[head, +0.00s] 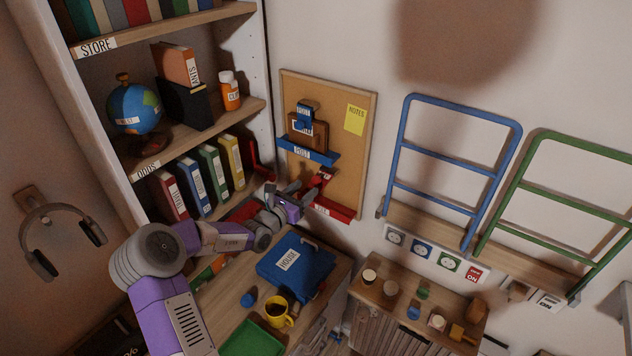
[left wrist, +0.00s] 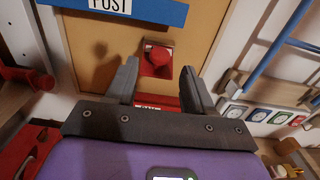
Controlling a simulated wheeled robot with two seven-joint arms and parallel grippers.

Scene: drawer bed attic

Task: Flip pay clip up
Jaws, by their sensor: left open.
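The red clip (head: 322,178) sits low on the cork board, below the blue POST ledge (head: 318,154). In the left wrist view it shows as a red plate with a round red knob (left wrist: 157,57). Under it is a red ledge (head: 335,211) with a white label, too small or covered to read for sure; it also shows in the left wrist view (left wrist: 160,104). My left gripper (head: 312,186) is open in front of the board. In the left wrist view its fingers (left wrist: 158,82) stand either side of the knob, apart from it. My right gripper is out of view.
The cork board (head: 362,90) hangs beside a bookshelf (head: 180,125). Below my left arm is a desk with a blue HOUSE folder (head: 300,268), a yellow mug (head: 277,313) and a green tray (head: 250,340). Blue (head: 465,105) and green (head: 570,145) rails are on the right.

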